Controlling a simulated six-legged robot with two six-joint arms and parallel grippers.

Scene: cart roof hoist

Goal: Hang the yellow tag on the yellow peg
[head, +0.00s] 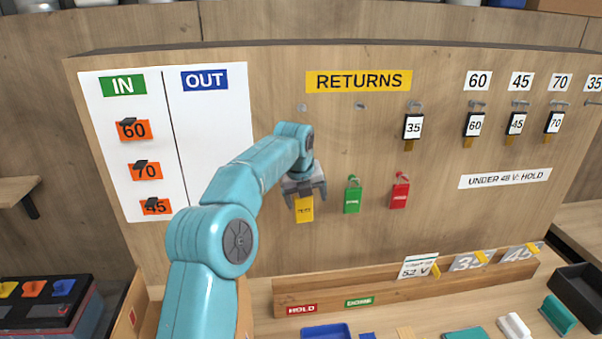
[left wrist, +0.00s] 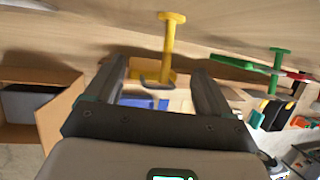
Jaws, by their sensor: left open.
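The yellow tag (head: 304,210) hangs upright against the wooden board, just below my left gripper (head: 304,184) in the head view. The gripper hides the tag's top and the peg there. In the left wrist view the yellow peg (left wrist: 170,42) stands between the two fingers of my left gripper (left wrist: 160,72), apart from both. A dark loop (left wrist: 156,82) shows at the peg's lower end, with a wider yellow part beside it. My left gripper is open, with nothing clamped. I cannot tell exactly how the loop sits on the peg. My right gripper is out of view.
A green tag (head: 352,199) and a red tag (head: 399,195) hang to the right on the board. A wooden rail (head: 345,289) runs along the board's foot.

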